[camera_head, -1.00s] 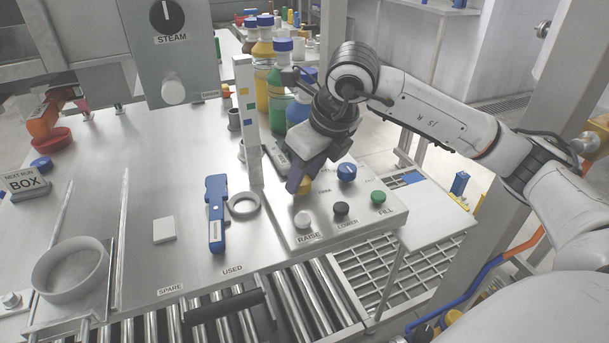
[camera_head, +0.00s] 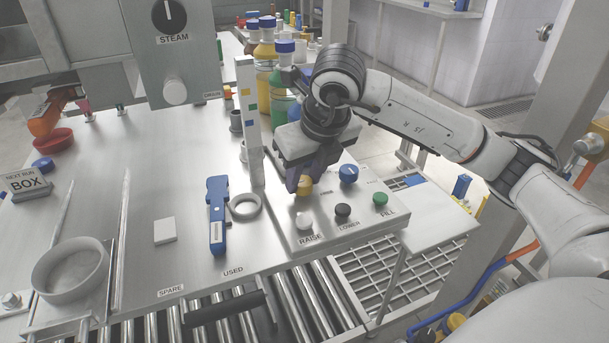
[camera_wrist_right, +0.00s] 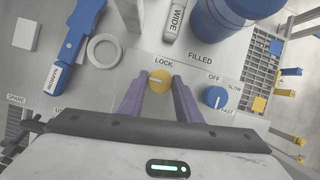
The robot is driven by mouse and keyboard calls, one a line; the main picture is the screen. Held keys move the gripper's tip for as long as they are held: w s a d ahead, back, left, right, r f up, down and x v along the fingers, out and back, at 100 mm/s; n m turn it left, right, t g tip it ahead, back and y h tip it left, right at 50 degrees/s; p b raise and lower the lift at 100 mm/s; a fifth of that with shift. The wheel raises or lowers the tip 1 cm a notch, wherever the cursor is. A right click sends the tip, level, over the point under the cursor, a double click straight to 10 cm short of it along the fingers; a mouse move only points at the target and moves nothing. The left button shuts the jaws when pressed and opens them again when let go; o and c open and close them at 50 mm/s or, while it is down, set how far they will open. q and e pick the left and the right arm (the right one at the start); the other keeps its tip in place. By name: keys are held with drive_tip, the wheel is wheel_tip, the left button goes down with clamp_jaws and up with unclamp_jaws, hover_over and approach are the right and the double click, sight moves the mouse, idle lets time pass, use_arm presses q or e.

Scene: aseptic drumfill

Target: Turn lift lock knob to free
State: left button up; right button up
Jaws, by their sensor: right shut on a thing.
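The lift lock knob is a yellow knob (camera_head: 305,187) on the sloped control panel (camera_head: 281,226), behind the white RAISE button (camera_head: 304,221). In the right wrist view the yellow knob (camera_wrist_right: 159,81) sits between my purple fingertips, with the LOCK label (camera_wrist_right: 164,63) just beyond it. A pale pointer line on it runs roughly crosswise in that view. My right gripper (camera_head: 299,184) reaches down from above and is shut on the knob, hiding part of it in the head view. I see no free label clearly. My left gripper is not in view.
A blue knob (camera_head: 348,173) stands close to the right of the gripper. The black LOWER button (camera_head: 343,210) and green FILL button (camera_head: 380,199) are in front. A thin upright post (camera_head: 250,125) stands left of the panel. A blue tool (camera_head: 217,214) and grey ring (camera_head: 244,206) lie further left.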

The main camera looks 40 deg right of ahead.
drive_tip(key=o, duration=1.1)
drive_tip(key=shift+c, duration=0.2)
drive_tip(key=p+v, duration=0.1)
drive_tip(key=v, duration=0.9)
drive_tip(key=shift+r, duration=0.15)
drive_tip(key=shift+s, duration=0.15)
